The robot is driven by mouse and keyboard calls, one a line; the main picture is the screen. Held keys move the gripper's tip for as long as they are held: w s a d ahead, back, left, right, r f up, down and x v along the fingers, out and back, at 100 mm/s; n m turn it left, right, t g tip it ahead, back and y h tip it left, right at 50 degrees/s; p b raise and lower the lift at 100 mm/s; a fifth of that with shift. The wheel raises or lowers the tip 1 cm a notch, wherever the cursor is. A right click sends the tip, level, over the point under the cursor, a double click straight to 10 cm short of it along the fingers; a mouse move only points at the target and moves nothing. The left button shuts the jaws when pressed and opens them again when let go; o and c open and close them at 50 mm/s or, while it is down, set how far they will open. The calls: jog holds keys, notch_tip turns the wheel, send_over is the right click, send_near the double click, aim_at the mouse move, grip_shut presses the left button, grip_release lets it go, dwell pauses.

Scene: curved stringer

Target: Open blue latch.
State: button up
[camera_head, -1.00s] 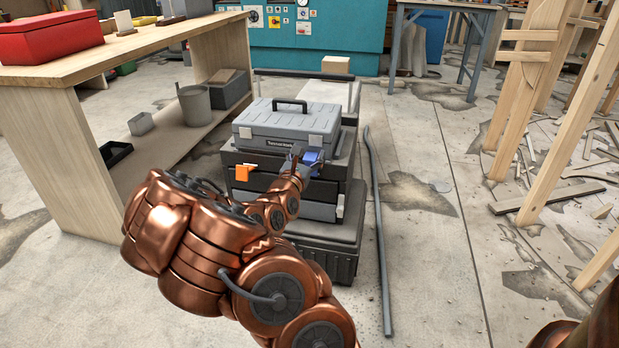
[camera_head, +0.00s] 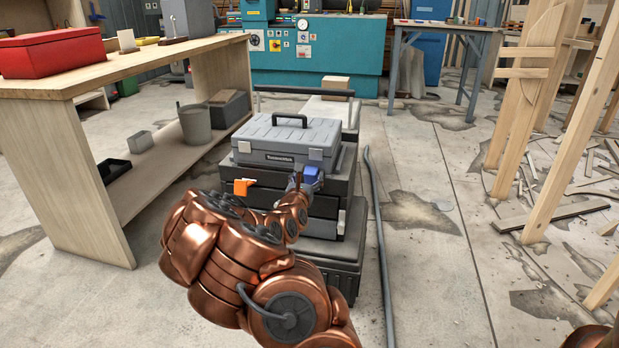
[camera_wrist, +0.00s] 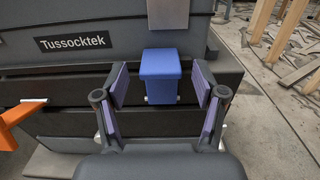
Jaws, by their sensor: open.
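The blue latch (camera_head: 310,175) is on the upper right front of the dark tool chest (camera_head: 322,206), just below the grey toolbox (camera_head: 285,140). In the wrist view the blue latch (camera_wrist: 160,75) is a blocky tab, upright against the dark front. My gripper (camera_wrist: 161,87) is open, with its two purple-padded fingers on either side of the latch. I see a gap between each finger and the latch. In the head view my gripper (camera_head: 297,184) is small and partly hidden by my copper arm. An orange latch (camera_wrist: 20,112) sticks out at the left.
A wooden workbench (camera_head: 160,66) with a red box (camera_head: 50,53) stands at the left. A grey pipe or hose (camera_head: 378,240) lies on the floor right of the chest. Wooden frames (camera_head: 530,100) stand farther right. Open floor lies between.

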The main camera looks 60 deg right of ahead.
jog(key=shift+x, duration=1)
grip_shut()
